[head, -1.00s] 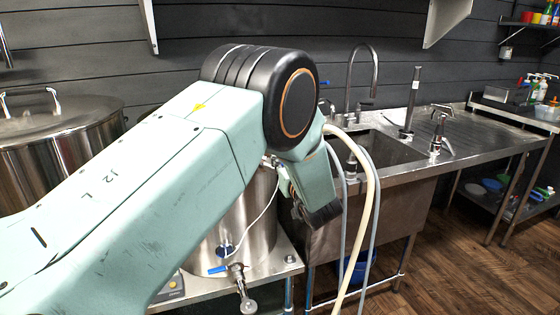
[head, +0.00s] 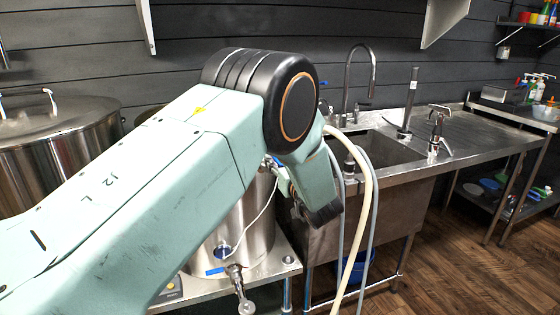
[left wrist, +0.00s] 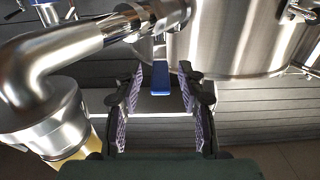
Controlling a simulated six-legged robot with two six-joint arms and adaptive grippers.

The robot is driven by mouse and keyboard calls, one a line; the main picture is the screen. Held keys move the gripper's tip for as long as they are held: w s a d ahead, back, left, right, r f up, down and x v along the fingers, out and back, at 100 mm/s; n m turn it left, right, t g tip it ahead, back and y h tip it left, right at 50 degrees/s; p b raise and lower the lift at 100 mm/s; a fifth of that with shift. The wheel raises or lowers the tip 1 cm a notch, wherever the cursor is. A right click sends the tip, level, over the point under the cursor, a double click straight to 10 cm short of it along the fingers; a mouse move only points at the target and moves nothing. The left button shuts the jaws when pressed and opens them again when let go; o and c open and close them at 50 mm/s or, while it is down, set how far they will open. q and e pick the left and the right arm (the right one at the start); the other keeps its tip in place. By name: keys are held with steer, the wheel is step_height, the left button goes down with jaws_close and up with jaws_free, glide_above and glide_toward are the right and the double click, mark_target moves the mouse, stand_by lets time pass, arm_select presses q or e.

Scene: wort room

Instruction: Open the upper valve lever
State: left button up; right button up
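A blue valve lever (left wrist: 160,78) on a steel valve shows in the left wrist view, in front of a large steel vessel (left wrist: 225,40). My left gripper (left wrist: 161,73) is open, with one finger on each side of the lever. There are gaps beside the lever, and I see no clear contact. In the head view my left arm hides most of the kettle (head: 257,219) and the gripper's fingers. A bit of blue shows beside the wrist there. A lower valve with a blue lever (head: 215,271) sits at the kettle's base. My right gripper is not in view.
A bent steel pipe (left wrist: 60,45) runs close to the left of my gripper in the left wrist view. In the head view, hoses (head: 369,205) hang beside my wrist, and a steel sink bench (head: 400,175) stands to the right. The wooden floor in front is clear.

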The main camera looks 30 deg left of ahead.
arm_select(q)
steer(key=shift+s+d, duration=0.1)
steer(key=v, duration=0.7)
steer(key=shift+s, duration=0.1)
steer(key=shift+c, duration=0.3)
